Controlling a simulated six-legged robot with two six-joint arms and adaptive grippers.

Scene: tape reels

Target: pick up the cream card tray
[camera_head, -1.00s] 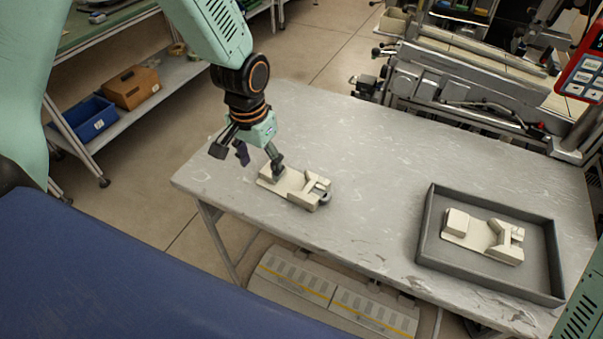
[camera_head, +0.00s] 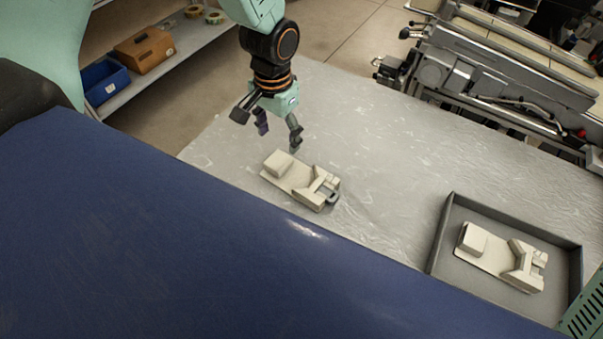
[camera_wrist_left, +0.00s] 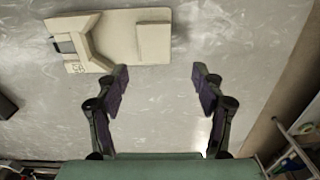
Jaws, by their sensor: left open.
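A cream card tray (camera_head: 300,182) lies flat on the grey table, with a raised block at one end and a forked raised part at the other. It also shows at the upper left of the left wrist view (camera_wrist_left: 119,40). A similar cream piece (camera_head: 498,256) lies in a dark grey shallow bin at the right. My left gripper (camera_head: 275,138) is open and empty, just behind the nearer tray's block end. In the left wrist view its open fingers (camera_wrist_left: 160,75) have bare table between them, with one fingertip close to the tray's edge. My right gripper is out of view.
The dark grey bin (camera_head: 437,240) has raised walls. The table (camera_head: 370,150) is clear between the bin and the nearer tray. Metal machinery (camera_head: 480,75) stands along the back right. A shelf at the back left holds a blue box (camera_head: 104,80) and a brown box (camera_head: 144,49).

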